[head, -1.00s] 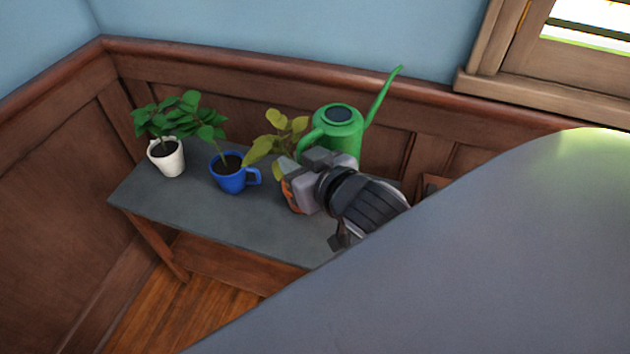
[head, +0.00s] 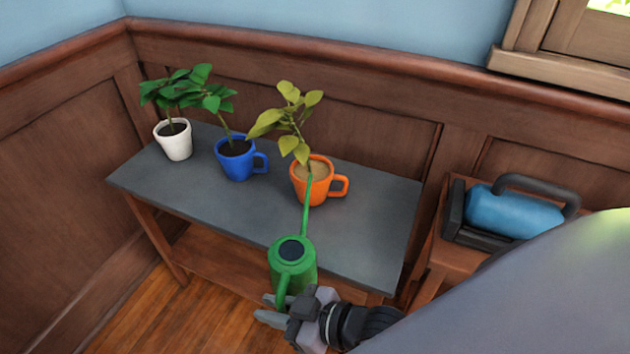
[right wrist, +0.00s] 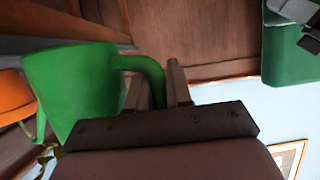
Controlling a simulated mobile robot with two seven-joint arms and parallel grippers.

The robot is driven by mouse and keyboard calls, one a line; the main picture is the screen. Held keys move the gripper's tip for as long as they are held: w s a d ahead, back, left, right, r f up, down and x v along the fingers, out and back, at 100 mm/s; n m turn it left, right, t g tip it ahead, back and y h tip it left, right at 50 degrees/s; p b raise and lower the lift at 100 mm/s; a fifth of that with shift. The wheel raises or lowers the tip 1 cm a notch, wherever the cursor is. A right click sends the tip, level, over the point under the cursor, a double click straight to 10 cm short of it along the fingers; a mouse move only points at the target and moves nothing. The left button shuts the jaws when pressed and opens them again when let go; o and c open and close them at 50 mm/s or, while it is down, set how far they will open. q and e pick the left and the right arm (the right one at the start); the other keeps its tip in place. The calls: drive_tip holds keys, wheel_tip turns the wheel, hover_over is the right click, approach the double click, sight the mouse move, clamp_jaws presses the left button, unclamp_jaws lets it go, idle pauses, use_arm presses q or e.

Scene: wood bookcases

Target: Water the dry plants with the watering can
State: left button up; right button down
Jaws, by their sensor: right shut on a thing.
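My right gripper (head: 287,308) is shut on the handle of the green watering can (head: 292,262), in front of the table's front edge. In the right wrist view the fingers (right wrist: 155,85) close on the can's (right wrist: 75,85) curved handle. The can's long spout points away from me, its tip overlapping the orange mug (head: 318,190) in the head view. That mug holds pale brown soil and a yellowish, drooping plant (head: 290,118). The blue mug (head: 236,163) and white mug (head: 175,144) hold dark soil and green plants (head: 190,88). My left gripper is not in view.
The mugs stand in a row on a grey-topped table (head: 240,212) against wood panelling. A blue container with a dark handle (head: 515,212) stands on a wooden stand to the right. The table's front right is clear.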

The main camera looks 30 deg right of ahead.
sight(283, 293)
drive_tip(key=shift+s+a+f, duration=0.2)
drive_tip(key=shift+s+f, duration=0.2)
drive_tip(key=shift+f, duration=0.4)
drive_tip(key=shift+r, duration=0.1)
drive_tip(key=shift+m+g+y, duration=0.4)
drive_tip(key=shift+m+g, duration=0.3)
drive_tip(key=shift+m, duration=0.1)
drive_tip(key=r+p, duration=0.1)
drive_tip(key=r, duration=0.1)
drive_tip(key=r+p, duration=0.1)
drive_tip(key=r, duration=0.1)
drive_tip(key=w+d+r+p, duration=0.1)
drive_tip(key=r, duration=0.1)
drive_tip(key=shift+r, duration=0.35)
drive_tip(key=shift+w+d+r+p, duration=0.1)
drive_tip(key=shift+w+r+p, duration=0.1)
drive_tip(key=shift+r+p, duration=0.2)
drive_tip(key=shift+w+d+r+m+g+y+p, duration=0.1)
drive_tip(key=shift+r+m+g+y+p, duration=0.1)
drive_tip(key=shift+r, duration=0.2)
drive_tip(key=shift+w+d+r+m+g+y+p, duration=0.1)
drive_tip(key=shift+r+m+p, duration=0.1)
drive_tip(key=shift+r, duration=0.2)
